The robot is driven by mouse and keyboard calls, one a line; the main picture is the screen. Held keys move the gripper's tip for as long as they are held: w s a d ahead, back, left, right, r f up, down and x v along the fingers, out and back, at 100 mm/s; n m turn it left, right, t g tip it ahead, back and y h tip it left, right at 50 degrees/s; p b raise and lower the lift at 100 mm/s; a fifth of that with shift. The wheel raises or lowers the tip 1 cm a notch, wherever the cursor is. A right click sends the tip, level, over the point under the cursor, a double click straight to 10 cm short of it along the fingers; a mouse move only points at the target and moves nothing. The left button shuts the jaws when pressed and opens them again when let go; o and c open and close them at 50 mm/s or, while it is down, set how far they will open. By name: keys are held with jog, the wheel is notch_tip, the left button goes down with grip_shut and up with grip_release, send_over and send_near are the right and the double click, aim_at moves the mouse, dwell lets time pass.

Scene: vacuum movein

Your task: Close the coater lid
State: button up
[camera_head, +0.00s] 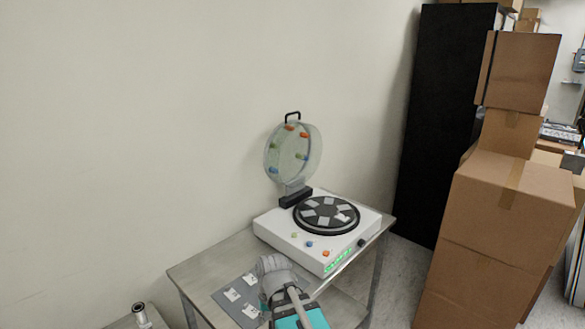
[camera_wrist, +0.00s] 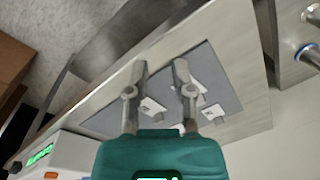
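The coater (camera_head: 318,238) is a low white box on the metal table, with a black round plate (camera_head: 326,214) on top holding several grey pieces. Its round clear lid (camera_head: 292,150) stands open and upright behind the plate, on a dark hinge block (camera_head: 295,196). The lid has a black handle (camera_head: 292,115) at its top and several coloured knobs around its face. My gripper (camera_wrist: 158,72) is open and empty, its two fingers apart above the grey mat. It is in front of the coater, well away from the lid. A corner of the coater (camera_wrist: 50,153) shows in the wrist view.
A grey mat (camera_head: 221,299) with several small pale pieces lies on the table (camera_head: 200,268) in front of the coater. Stacked cardboard boxes (camera_head: 500,240) and a black cabinet (camera_head: 440,120) stand to the right. A plain wall is close behind the lid.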

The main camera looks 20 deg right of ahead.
jog(key=shift+s+a+n+h, duration=0.6)
jog(key=shift+s+a+n, duration=0.35)
jog(key=shift+a+n, duration=0.2)
